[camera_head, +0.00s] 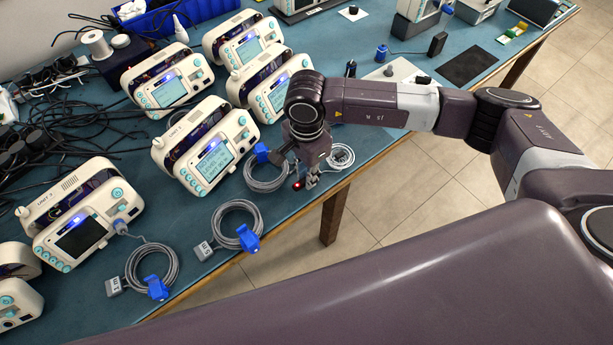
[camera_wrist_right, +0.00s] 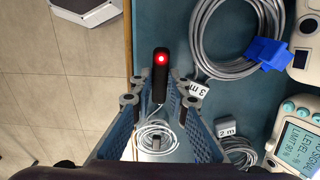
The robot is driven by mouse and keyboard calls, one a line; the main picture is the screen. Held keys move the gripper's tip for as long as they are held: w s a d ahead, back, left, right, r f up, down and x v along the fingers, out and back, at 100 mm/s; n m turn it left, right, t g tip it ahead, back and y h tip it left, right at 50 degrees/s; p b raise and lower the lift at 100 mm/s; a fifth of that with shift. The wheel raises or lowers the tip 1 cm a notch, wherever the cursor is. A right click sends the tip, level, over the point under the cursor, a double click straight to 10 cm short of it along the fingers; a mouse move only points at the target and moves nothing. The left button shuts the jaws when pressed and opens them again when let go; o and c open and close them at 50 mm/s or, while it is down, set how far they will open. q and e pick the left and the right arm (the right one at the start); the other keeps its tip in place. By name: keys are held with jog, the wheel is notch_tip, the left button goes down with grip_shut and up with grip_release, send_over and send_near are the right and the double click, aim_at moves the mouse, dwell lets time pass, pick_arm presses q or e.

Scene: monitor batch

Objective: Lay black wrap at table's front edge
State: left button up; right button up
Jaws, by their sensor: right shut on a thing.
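The black wrap (camera_wrist_right: 160,64) shows in the right wrist view as a dark strip with a glowing red light. My right gripper (camera_wrist_right: 160,98) is shut on it, with a finger on each side. In the head view my right gripper (camera_head: 306,180) points down near the table's front edge, and the red light shows at its tip; most of the wrap is hidden there. A pale coiled cable (camera_head: 341,156) lies just right of the gripper; a coil (camera_wrist_right: 155,136) also shows between the fingers. The blue-green table (camera_head: 205,280) has its front edge beside the wrap. My left gripper is not in view.
Grey cable coils with blue clips (camera_head: 246,238) lie along the front, left of the gripper. White monitors (camera_head: 198,150) stand behind them. A tag marked 3 m (camera_wrist_right: 200,90) lies close to the fingers. A black mat (camera_head: 468,66) lies farther right. Tiled floor lies beyond the edge.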

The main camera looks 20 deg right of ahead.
notch_tip(320, 180, down, 2)
jog(key=shift+f, duration=0.2)
jog(key=o, duration=0.8)
jog(key=shift+r, duration=0.1)
jog(key=shift+o, duration=0.2)
jog(key=shift+r, duration=0.1)
